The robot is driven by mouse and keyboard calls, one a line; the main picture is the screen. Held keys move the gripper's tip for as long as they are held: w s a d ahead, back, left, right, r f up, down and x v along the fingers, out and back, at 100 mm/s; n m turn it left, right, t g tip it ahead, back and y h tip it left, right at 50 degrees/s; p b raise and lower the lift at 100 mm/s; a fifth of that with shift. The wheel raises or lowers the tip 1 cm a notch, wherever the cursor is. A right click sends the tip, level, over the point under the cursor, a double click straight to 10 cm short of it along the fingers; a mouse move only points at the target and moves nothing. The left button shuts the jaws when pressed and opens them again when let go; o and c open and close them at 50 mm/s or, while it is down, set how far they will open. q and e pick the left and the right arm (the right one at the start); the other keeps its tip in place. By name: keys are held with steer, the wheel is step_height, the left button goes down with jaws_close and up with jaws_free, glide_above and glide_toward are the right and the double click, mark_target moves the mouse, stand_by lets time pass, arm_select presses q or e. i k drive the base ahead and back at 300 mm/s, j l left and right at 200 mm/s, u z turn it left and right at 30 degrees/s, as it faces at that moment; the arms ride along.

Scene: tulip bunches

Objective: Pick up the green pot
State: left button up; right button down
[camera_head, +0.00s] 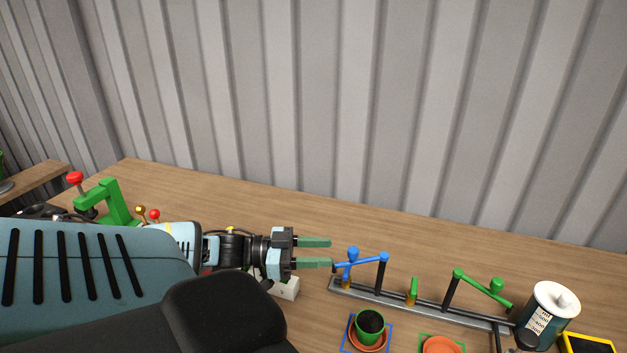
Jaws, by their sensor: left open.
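The green pot (369,335) stands on an orange saucer (353,346) near the bottom edge of the head view, with dark soil inside. A blue square outline surrounds the saucer. My left gripper (331,253) comes in from the left with its two green fingers apart and nothing between them. It is above and to the left of the pot in the picture, close to the blue lever. My right gripper does not show.
A grey rail (410,303) carries a blue lever (352,262) and a green lever (482,283). A second orange saucer (441,346) sits in a green outline. A teal canister (549,314) and a yellow-edged tray (571,346) stand right. A green press (111,203) stands left.

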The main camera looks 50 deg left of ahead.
mark_target(370, 323)
steer(key=k+l, duration=0.2)
steer(key=l, duration=0.2)
steer(key=k+l, duration=0.2)
steer(key=l, duration=0.2)
steer(key=k+l, duration=0.2)
steer(key=l, duration=0.2)
